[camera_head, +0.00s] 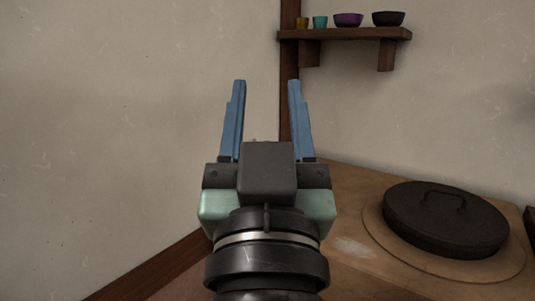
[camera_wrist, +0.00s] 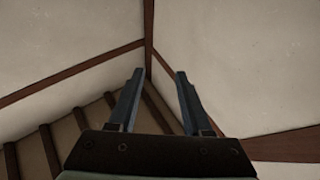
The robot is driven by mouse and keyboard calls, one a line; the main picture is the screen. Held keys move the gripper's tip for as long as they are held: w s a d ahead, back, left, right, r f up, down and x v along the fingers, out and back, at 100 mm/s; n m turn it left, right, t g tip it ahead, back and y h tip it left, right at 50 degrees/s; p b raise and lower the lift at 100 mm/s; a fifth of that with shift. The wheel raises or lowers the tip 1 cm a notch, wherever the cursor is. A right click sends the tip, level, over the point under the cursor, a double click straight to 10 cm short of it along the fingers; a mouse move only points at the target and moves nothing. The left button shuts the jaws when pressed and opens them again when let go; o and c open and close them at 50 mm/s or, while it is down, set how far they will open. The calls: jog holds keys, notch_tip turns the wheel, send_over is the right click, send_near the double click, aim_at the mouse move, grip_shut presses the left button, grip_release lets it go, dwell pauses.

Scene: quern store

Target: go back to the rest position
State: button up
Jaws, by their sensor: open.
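My gripper (camera_head: 267,88) stands in the middle of the head view with its two blue fingers pointing up. The fingers are apart, and nothing is between them. In the wrist view my gripper (camera_wrist: 156,75) is also open and empty, with a wall corner and dark beams beyond it. It touches nothing that I can see.
A brown counter (camera_head: 350,250) at the lower right bears a round black lid (camera_head: 440,215) with a handle. A wooden shelf (camera_head: 345,34) on the back wall holds small cups and bowls, including a purple bowl (camera_head: 348,20). The left wall (camera_head: 110,120) is bare.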

jog(key=s+r+t+p, duration=0.4)
jog(key=s+r, duration=0.3)
jog(key=r, duration=0.6)
notch_tip(320, 180, up, 35)
jog(key=p, duration=3.5)
jog(key=shift+w+f+g, duration=0.2)
jog(key=shift+w+g, duration=0.1)
jog(key=shift+w, duration=0.15)
